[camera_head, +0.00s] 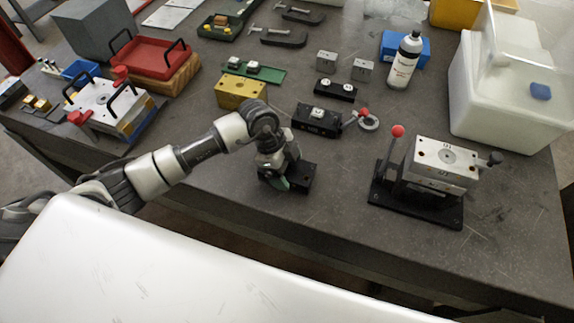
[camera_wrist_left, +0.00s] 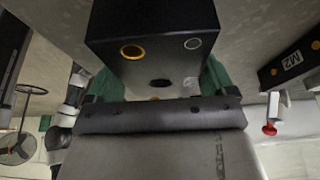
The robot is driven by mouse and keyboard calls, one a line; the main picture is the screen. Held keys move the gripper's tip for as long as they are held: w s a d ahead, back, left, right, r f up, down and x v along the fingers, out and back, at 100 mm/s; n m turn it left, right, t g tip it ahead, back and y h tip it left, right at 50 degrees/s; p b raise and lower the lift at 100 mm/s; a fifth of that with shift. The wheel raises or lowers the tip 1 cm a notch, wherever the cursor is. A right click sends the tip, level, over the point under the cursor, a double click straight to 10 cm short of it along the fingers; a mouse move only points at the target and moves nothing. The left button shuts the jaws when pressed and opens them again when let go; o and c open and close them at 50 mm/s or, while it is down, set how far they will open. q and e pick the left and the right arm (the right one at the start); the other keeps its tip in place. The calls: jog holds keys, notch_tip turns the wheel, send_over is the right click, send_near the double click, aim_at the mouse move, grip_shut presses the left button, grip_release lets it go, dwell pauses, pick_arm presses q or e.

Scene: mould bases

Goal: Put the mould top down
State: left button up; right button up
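My left gripper (camera_head: 281,180) is near the front middle of the table, pointing down. Its green fingers (camera_wrist_left: 215,76) stand on both sides of a black block (camera_wrist_left: 155,30), which I take to be the mould top, and appear shut on it. The block's face in the left wrist view shows a brass-ringed hole and a plain one. In the head view the block (camera_head: 303,177) is partly hidden by the gripper and is low over or on the table; I cannot tell if it touches. A black block marked M2 (camera_wrist_left: 290,62) stands behind it. My right gripper is not in view.
The M2 block also shows in the head view (camera_head: 316,121), beside a red-knobbed part (camera_head: 367,120). A lever fixture with a metal block (camera_head: 443,163) stands to the right. A yellow block (camera_head: 240,91) lies behind. The table (camera_head: 335,215) is clear near the front edge.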

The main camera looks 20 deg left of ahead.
pick_arm(q)
jog(key=shift+o, duration=1.1)
jog(key=shift+r, duration=0.15)
jog(key=b+v, duration=0.2)
jog(key=v, duration=1)
